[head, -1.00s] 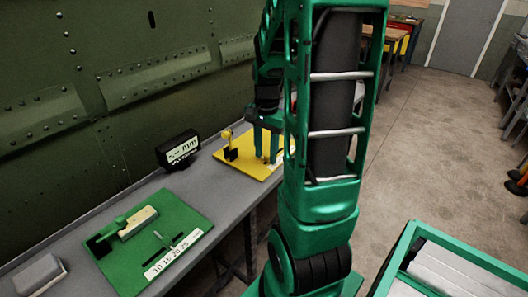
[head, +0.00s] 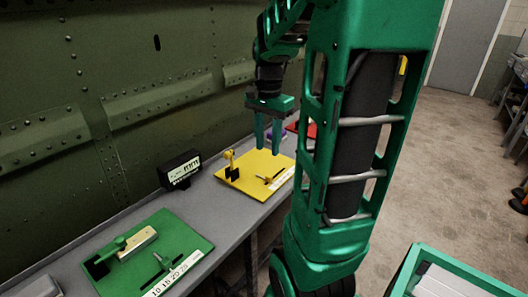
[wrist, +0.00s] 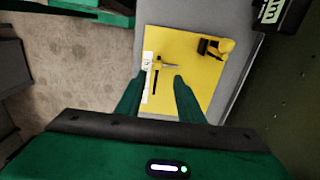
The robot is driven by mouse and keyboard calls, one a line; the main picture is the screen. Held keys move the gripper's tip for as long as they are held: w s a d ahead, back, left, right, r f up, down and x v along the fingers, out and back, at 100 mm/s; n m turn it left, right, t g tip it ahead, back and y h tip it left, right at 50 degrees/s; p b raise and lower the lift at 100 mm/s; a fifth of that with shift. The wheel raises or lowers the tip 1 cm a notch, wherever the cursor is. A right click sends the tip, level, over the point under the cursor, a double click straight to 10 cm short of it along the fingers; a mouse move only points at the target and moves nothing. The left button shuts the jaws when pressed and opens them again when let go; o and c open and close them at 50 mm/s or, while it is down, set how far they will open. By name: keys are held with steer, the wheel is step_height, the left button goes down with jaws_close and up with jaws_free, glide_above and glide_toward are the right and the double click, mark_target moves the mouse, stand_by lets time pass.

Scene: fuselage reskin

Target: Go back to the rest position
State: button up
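My gripper (head: 268,150) hangs in the air above the yellow board (head: 250,187) on the bench. Its two green fingers are apart with nothing between them. In the wrist view, the gripper (wrist: 158,88) points down toward the yellow board (wrist: 185,45), and its fingers stand open. A yellow tool with a black base (head: 231,165) stands on the board's left part. A small pin-like piece (head: 271,180) and a white number strip lie at the board's right part. My green arm hides part of the bench behind it.
A green board (head: 150,250) with a green and cream tool lies nearer on the bench. A black digital display (head: 180,170) stands by the riveted green fuselage wall (head: 90,90). A green-edged bin (head: 440,275) is at lower right. The floor (head: 455,180) at right is open.

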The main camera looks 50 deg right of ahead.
stand_by(0.6)
steer(key=s+a+f+n, duration=0.4)
steer(key=s+a+n, duration=0.6)
steer(key=s, duration=0.4)
steer(key=shift+a+f+n, duration=0.2)
steer(key=shift+a+n, duration=0.1)
steer(key=shift+a, duration=0.35)
steer(key=shift+w, duration=0.1)
steer(key=shift+w+f, duration=0.25)
steer(key=shift+w, duration=0.35)
